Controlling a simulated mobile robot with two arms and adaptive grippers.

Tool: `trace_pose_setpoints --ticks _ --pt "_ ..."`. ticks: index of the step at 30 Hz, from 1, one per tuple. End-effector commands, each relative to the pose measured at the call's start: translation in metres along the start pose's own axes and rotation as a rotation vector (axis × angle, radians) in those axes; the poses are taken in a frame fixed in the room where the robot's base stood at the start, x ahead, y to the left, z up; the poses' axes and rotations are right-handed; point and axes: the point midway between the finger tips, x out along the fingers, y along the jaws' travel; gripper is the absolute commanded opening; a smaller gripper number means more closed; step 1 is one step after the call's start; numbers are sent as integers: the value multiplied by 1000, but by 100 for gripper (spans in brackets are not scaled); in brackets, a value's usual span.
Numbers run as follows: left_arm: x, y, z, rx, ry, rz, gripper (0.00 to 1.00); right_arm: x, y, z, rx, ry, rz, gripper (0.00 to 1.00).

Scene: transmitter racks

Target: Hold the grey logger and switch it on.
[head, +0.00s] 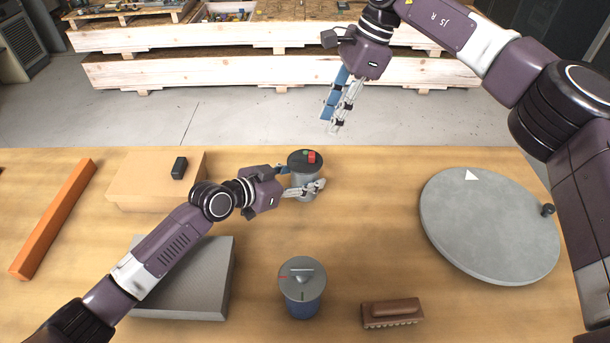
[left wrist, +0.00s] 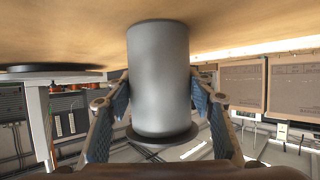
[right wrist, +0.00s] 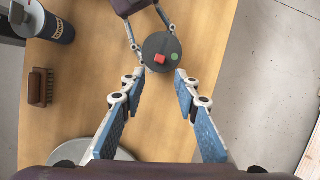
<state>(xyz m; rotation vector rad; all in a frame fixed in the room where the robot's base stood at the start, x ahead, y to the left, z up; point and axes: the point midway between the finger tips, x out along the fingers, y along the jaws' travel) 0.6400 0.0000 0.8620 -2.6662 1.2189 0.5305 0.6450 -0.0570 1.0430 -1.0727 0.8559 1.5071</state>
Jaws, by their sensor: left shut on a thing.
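The grey logger (head: 305,160) is a grey cylinder with a dark round top that carries a red block and a green button. It stands upright near the table's back edge. My left gripper (head: 302,180) is shut around its side; in the left wrist view the grey body (left wrist: 158,80) fills the space between the fingers. My right gripper (head: 336,108) is in the air behind and above the logger, fingers pointing down. In the right wrist view its fingers are apart and empty, with the logger's top (right wrist: 162,52) beyond them, the red block and green button in sight.
A blue canister with a grey lid (head: 302,278) and a brown brush (head: 392,312) stand nearer. A grey round disc (head: 490,230) lies right. Left are an orange bar (head: 55,220), a tan box (head: 140,185) with a small black block (head: 179,168), and a grey box (head: 190,285).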

Motion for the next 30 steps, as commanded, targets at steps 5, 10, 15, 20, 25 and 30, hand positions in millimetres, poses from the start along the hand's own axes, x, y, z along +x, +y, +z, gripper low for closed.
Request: trace_pose_setpoints --ticks 5,10,15,20,25,30 --pt "0 0 0 0 -1 0 14 0 0 0 0 0 0 29" --pt "0 0 0 0 -1 0 14 0 0 0 0 0 0 29" --pt "0 0 0 0 -1 0 14 0 0 0 0 0 0 27" --pt "0 0 1 0 -1 0 14 4 3 -7 17 -40 3 9" --pt "0 0 1 0 -1 0 14 9 13 -33 82 -184 -11 0" --pt "0 0 0 0 -1 0 14 3 25 -67 162 -329 -58 0"
